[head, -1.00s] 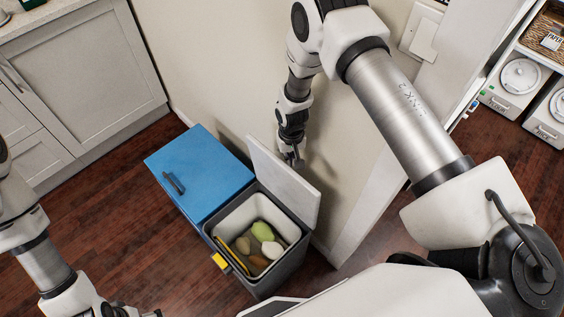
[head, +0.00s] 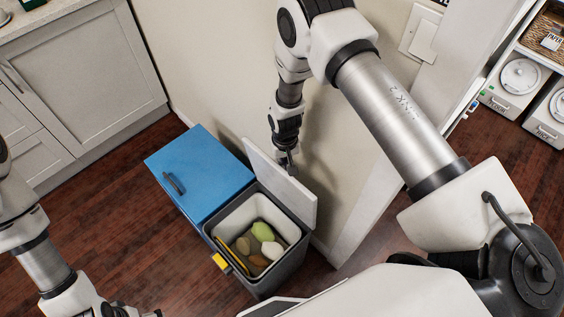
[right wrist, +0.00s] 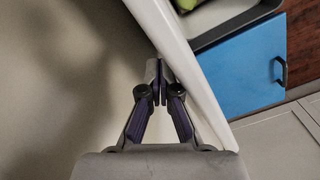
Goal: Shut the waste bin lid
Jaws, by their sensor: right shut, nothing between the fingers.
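The waste bin (head: 284,272) is dark grey with a light liner, and its lid (head: 292,196) stands raised on the wall side. Several food pieces (head: 262,232) lie inside. My right gripper (head: 288,163) is shut and empty, at the upper edge of the lid on its wall side. In the right wrist view, the closed fingertips (right wrist: 158,76) are beside the pale lid (right wrist: 186,62), touching or nearly so. My left gripper (head: 133,311) is only partly in view at the bottom edge, and its jaws cannot be made out.
A blue-lidded bin (head: 205,175) with a dark handle stands against the grey bin, and its lid is down. A yellow tab (head: 221,262) is on the grey bin's front. The wall (head: 205,75) is close behind the lid. Grey cabinets (head: 85,75) stand at left.

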